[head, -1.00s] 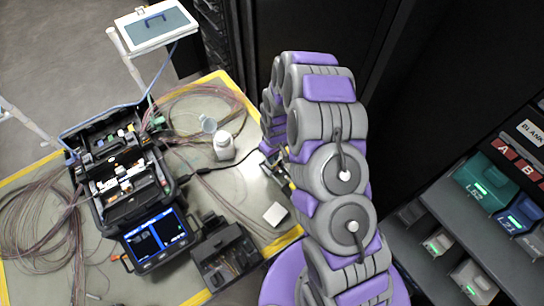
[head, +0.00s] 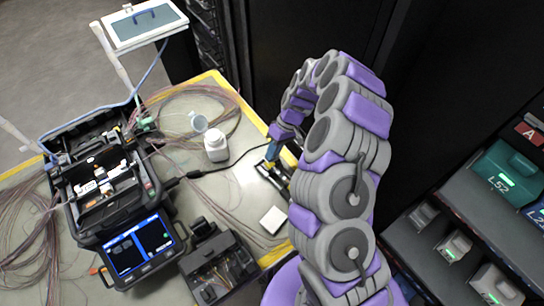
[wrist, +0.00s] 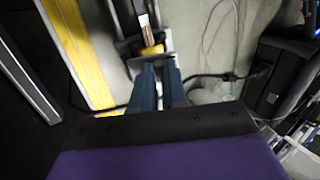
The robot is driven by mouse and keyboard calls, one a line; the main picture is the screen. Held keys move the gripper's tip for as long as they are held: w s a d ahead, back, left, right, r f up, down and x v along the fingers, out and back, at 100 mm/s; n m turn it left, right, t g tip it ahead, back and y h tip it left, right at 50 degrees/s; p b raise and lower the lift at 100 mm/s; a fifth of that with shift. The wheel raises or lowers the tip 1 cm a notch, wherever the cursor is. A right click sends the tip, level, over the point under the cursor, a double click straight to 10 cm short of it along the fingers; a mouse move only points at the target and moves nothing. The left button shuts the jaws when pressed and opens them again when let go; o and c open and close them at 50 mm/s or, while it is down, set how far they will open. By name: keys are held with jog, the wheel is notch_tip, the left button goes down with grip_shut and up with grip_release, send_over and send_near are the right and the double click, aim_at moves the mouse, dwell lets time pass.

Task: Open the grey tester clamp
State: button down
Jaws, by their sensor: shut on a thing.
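The grey tester clamp (wrist: 136,48) lies on the table's right side, close to the yellow edge, and shows small in the head view (head: 268,172). In the wrist view it has a grey frame, a bright strip down its middle and a yellow part (wrist: 151,51) at its near end. My gripper (wrist: 158,66) has its two blue fingers close together at this yellow end, shut on the clamp. The fingers hide part of it. In the head view my gripper (head: 273,153) reaches down to the clamp from the arm's far end. I cannot tell whether the clamp is open.
A fusion splicer (head: 110,195) with a lit screen stands at the left. A white bottle (head: 216,147), a small white block (head: 273,220) and a black tool box (head: 218,265) are nearby. Loose fibres and a black cable cross the table. A rack shelf (head: 440,210) is at the right.

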jog(key=shift+d+y+b, duration=0.15)
jog(key=shift+y+b, duration=0.15)
jog(key=shift+b, duration=0.05)
dwell(0.3)
jog(key=c, duration=1.2)
grip_release()
jog(key=shift+w, duration=0.1)
jog(key=shift+o, duration=0.2)
jog(key=shift+r, duration=0.55)
notch_tip(320, 180, up, 3)
jog(key=shift+f+p, duration=0.1)
jog(key=shift+p, duration=0.6)
jog(key=s+d+p, duration=0.1)
jog(key=s, duration=0.6)
jog(key=s+d+r+p, duration=0.1)
jog(key=s+d, duration=0.1)
jog(key=s, duration=0.6)
jog(key=shift+s+d, duration=0.2)
jog(key=shift+d, duration=0.1)
